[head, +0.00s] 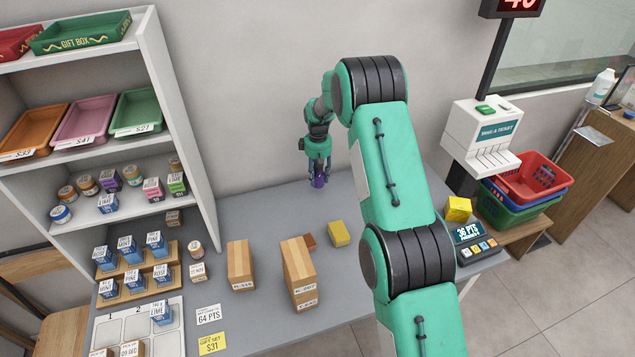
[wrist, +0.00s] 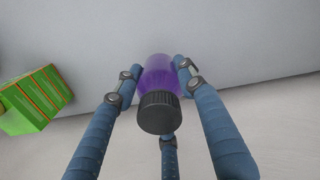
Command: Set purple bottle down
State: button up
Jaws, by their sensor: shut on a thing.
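The purple bottle (wrist: 158,75) has a black ribbed cap and sits between the blue fingers of my gripper (wrist: 157,82) in the wrist view. My gripper is shut on it. In the head view the bottle (head: 318,181) shows small below my gripper (head: 318,165), near the back of the grey counter (head: 240,211) and close to the wall. I cannot tell from these views whether its base touches the counter.
A yellow box (head: 339,234), a small brown block and two tall striped wooden blocks (head: 299,272) stand on the counter. A shelf unit (head: 182,110) with trays and jars stands left. A green box (wrist: 38,98) shows left in the wrist view. The counter's back left is clear.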

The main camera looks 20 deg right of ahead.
aim_at(317, 180)
jog(key=shift+w+d, duration=0.1)
jog(key=shift+w, duration=0.65)
jog(key=shift+f, duration=0.1)
jog(key=shift+f+b, duration=0.5)
jog(key=shift+f, duration=1.2)
jog(key=shift+f, duration=0.15)
jog(key=o, duration=1)
jog(key=shift+o, duration=0.2)
notch_tip(317, 180, up, 12)
jog(key=shift+r+p, duration=0.1)
jog(key=shift+p, duration=1.1)
jog(key=shift+r, duration=0.1)
